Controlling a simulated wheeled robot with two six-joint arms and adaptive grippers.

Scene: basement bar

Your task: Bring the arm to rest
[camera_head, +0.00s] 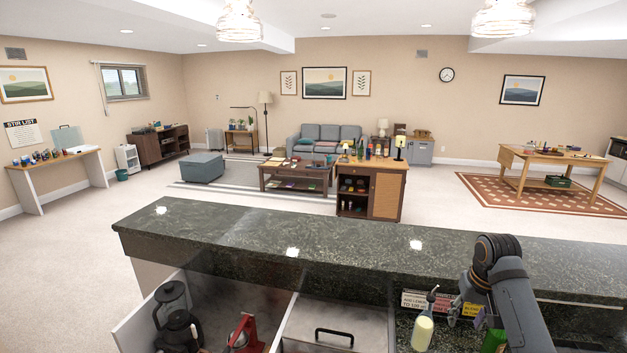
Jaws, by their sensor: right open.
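My right arm rises from the lower right, bent above the dark green stone counter (330,236). My right gripper (472,296) is at its far end, over the counter's near side, mostly hidden by the arm's own links. It is open, and I see nothing held in it. A pale yellow pump bottle (423,330) stands to its left, apart from it. A green object (494,342) is partly hidden beside the arm. My left gripper is not in view.
Below the counter is an open drawer (140,322) with a dark coffee maker (178,330) and a red-handled item (243,338). A lid with a black handle (333,335) lies to their right. Small signs (428,302) stand behind the bottle. The raised counter top is clear.

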